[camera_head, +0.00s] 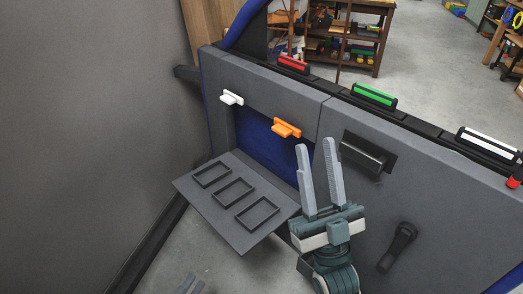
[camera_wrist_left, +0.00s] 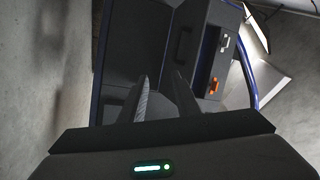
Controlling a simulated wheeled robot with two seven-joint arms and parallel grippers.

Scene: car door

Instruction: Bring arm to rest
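My right gripper (camera_head: 319,175) is in front of the grey car door (camera_head: 450,205) with its two fingers pointing up and spread apart. Nothing is between them. It covers part of the door beside the dark handle (camera_head: 365,155).
A fold-down panel (camera_head: 206,218) with three rectangular frames juts from the door, below white (camera_head: 231,98) and orange (camera_head: 286,128) pieces. Red (camera_head: 293,63), green (camera_head: 374,96) and white (camera_head: 488,144) bars line the door top. A crank (camera_head: 398,247) is at right.

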